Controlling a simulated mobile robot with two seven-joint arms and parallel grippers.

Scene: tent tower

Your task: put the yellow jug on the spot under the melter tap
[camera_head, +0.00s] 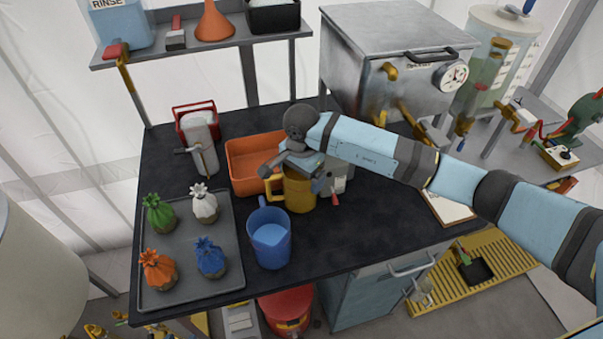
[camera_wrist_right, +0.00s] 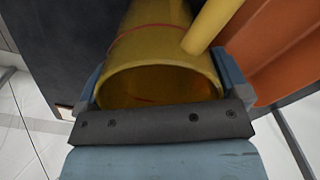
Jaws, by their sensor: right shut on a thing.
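The yellow jug (camera_head: 299,194) stands upright at the middle of the dark worktop, beside the orange tray. My right gripper (camera_head: 300,168) reaches in from the right and is shut on the jug near its rim, hiding part of it. In the right wrist view, the jug (camera_wrist_right: 158,50) lies between the two fingers of the gripper (camera_wrist_right: 160,85), with its open mouth and part of its handle showing. A steel box with a dial, probably the melter (camera_head: 385,60), stands at the back right with brass fittings on its front. The spot under its tap is hidden by my arm. My left gripper is out of view.
A blue jug (camera_head: 269,237) stands just in front of the yellow one. The orange tray (camera_head: 240,150) is behind left. A grey tray (camera_head: 190,292) with several tied bundles lies left. A clipboard (camera_head: 447,207) is at the right edge.

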